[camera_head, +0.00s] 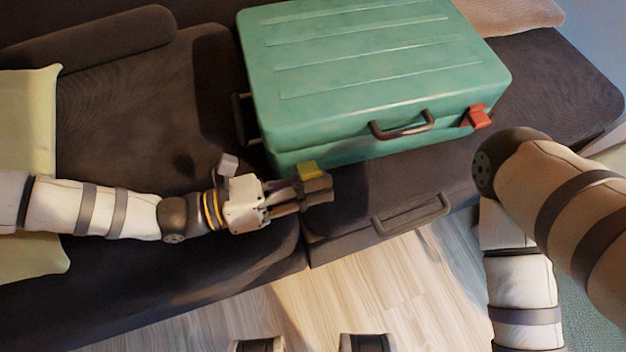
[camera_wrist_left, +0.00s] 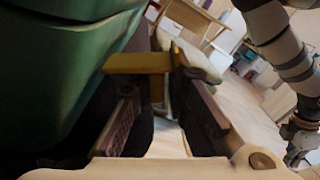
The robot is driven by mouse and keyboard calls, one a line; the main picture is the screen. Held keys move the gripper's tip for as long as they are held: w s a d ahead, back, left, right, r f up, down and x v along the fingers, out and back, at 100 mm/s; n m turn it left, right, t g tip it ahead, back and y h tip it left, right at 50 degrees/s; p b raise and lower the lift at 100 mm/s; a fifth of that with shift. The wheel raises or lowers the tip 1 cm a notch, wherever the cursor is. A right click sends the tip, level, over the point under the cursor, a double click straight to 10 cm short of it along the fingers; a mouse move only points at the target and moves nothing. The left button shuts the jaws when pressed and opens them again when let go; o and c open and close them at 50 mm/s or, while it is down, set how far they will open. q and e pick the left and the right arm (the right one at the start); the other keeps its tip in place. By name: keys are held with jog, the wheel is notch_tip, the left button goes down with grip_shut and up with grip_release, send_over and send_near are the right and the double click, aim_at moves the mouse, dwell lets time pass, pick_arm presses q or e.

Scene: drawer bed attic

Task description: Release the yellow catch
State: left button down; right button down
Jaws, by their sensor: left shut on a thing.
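The teal suitcase (camera_head: 370,70) lies flat on the dark sofa, its handle facing the front. The yellow catch (camera_head: 309,171) sits at its front left corner. My left gripper (camera_head: 317,190) is at this catch, with its fingers shut on it. In the left wrist view the yellow catch (camera_wrist_left: 138,63) reaches across between the fingertips, beside the green suitcase wall (camera_wrist_left: 60,70). The fingers partly hide the catch in the head view. My right arm comes in at the right. Its gripper is outside the head view and shows only small at the right edge of the left wrist view.
A red catch (camera_head: 477,117) is at the suitcase's front right corner, and a dark handle (camera_head: 403,127) lies between the catches. Below is a drawer front with a handle (camera_head: 411,213). Cushions lie at the left. The wooden floor (camera_head: 370,280) in front is mostly clear.

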pick_arm(q)
jog(key=c, duration=1.7)
grip_release()
jog(key=shift+w+a+f, duration=0.15)
jog(key=shift+w+f, duration=0.05)
jog(key=shift+f, duration=0.1)
jog(key=shift+r, duration=0.1)
jog(key=shift+a, duration=0.1)
jog(key=v, duration=1.1)
jog(key=shift+s+a, duration=0.15)
jog(key=shift+a, duration=0.25)
